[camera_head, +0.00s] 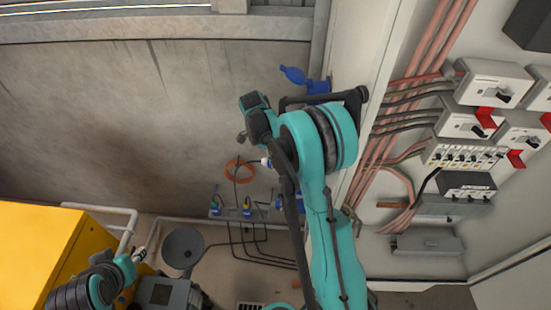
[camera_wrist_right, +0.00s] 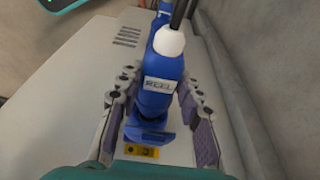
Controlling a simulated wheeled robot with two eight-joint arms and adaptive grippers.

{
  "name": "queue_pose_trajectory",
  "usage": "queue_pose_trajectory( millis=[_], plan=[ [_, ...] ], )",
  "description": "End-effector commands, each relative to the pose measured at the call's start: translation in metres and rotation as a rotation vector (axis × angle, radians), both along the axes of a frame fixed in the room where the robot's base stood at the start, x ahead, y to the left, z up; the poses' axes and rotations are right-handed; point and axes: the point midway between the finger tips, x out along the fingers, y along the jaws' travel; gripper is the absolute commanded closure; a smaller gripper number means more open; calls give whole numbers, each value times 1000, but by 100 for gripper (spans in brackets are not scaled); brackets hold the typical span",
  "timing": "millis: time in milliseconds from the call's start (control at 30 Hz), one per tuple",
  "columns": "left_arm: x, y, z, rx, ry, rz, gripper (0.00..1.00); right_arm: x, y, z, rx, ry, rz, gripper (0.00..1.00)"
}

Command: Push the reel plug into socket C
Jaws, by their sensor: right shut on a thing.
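The blue reel plug (camera_wrist_right: 160,88), labelled REEL and with a white collar, is in the right wrist view. My right gripper (camera_wrist_right: 158,112) is shut on it, with a padded finger on each side. In the head view my right arm hides most of this gripper. A small blue and white piece (camera_head: 266,162) with a black cable shows beside the arm there, probably the plug. My left gripper (camera_head: 140,253) is at the lower left, too small to judge.
A yellow cabinet (camera_head: 38,255) stands at the left, with a grey round dish (camera_head: 183,248) near it. Black cables run across the floor. A panel of switch boxes (camera_head: 492,82) and pipes fills the right.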

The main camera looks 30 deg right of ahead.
Motion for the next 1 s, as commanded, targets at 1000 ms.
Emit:
queue_pose_trajectory(
  millis=[1000],
  plan=[
    [0, 0, -4, 0, 0, 0, 60, -11, -18, 0, 0, 0, -1, 100]
  ],
)
